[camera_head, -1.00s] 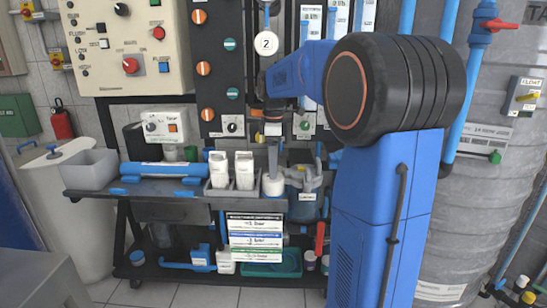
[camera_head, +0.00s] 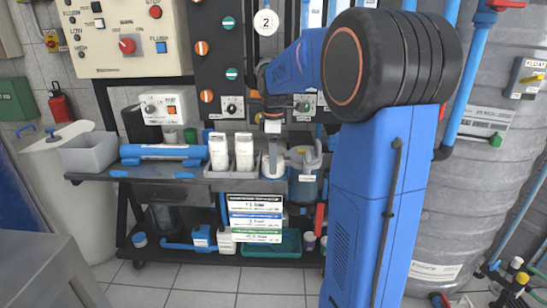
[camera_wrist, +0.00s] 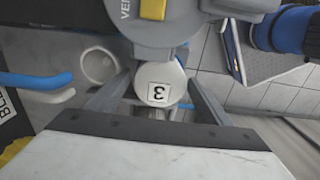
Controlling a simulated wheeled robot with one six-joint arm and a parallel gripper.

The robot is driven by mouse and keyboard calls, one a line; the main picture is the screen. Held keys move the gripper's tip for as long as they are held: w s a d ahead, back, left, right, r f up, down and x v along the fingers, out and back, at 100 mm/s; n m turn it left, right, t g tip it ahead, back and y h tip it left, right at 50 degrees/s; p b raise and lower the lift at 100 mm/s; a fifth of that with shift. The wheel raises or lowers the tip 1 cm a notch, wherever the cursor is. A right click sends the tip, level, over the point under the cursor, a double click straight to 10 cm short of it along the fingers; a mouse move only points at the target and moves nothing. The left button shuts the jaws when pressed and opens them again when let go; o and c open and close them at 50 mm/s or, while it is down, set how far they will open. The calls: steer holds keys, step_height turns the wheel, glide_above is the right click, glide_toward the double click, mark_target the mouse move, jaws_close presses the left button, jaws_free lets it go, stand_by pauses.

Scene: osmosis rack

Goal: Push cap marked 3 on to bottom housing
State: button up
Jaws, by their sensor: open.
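The white round cap marked 3 (camera_wrist: 160,84) is in the wrist view, with its number upside down. It lies between the two fingers of my gripper (camera_wrist: 155,98), which is open; I see gaps on both sides. A large grey rounded part (camera_wrist: 170,25) with lettering and a yellow square is just beyond the cap. I cannot tell whether it is the bottom housing or whether the cap touches it. In the head view my gripper (camera_head: 272,136) points down above a white cylinder (camera_head: 272,167) on the cart, and the cap's number cannot be read there.
Two white cartridges (camera_head: 244,151) stand left of the cylinder, and a grey-topped jar (camera_head: 306,183) stands to its right. A grey bin (camera_head: 88,153) and a blue tube (camera_head: 165,152) are farther left. A dark panel is behind; a large grey tank (camera_head: 475,190) is at right.

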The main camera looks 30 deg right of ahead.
steer(key=c, duration=0.9)
steer(key=shift+r, duration=4.55)
